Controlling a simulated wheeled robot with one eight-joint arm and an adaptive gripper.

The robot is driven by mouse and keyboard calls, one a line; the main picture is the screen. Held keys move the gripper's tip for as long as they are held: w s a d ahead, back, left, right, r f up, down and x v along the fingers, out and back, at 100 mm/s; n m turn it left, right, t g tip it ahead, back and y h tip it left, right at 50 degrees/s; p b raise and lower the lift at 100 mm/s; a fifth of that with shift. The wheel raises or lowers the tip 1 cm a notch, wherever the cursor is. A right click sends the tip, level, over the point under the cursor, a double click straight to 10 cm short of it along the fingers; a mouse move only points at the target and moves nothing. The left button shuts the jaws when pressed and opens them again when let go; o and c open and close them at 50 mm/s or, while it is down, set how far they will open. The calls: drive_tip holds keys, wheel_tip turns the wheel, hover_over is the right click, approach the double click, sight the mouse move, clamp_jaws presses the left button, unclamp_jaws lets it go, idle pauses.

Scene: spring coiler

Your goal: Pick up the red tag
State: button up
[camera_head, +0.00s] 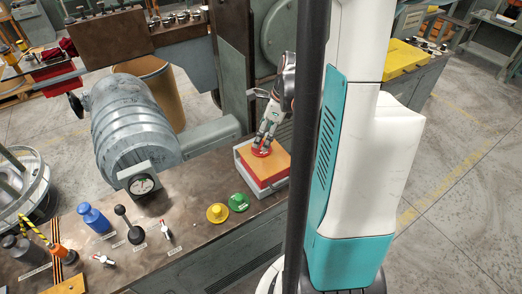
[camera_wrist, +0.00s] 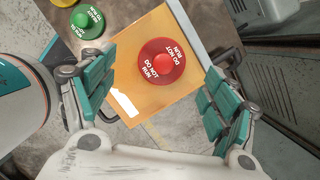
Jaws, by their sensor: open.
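The red tag (camera_head: 261,151) is a round red disc with a raised centre knob and white "DO NOT RUN" lettering. It lies on the orange top of a box (camera_head: 271,168). In the wrist view the red tag (camera_wrist: 162,64) shows whole, between and beyond the fingers. My gripper (camera_head: 267,136) points down just over the tag. In the wrist view my gripper (camera_wrist: 160,76) is open, with green-padded fingers left and right of the disc. I see no contact with the tag. In the head view the fingers partly cover it.
A green tag (camera_head: 238,202) and a yellow tag (camera_head: 217,213) lie on the bench left of the box. A grey ribbed drum (camera_head: 133,128) with a gauge, a blue knob (camera_head: 93,218) and a black lever (camera_head: 128,222) stand further left. A grey machine frame rises behind.

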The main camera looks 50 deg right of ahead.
drive_tip(key=shift+d+b+x, duration=0.15)
drive_tip(key=shift+b+x, duration=0.45)
drive_tip(key=shift+x, duration=0.9)
drive_tip(key=shift+d+b+x, duration=0.15)
drive_tip(key=shift+b+x, duration=0.45)
drive_tip(key=shift+x, duration=0.9)
drive_tip(key=shift+c, duration=0.5)
drive_tip(key=c, duration=1)
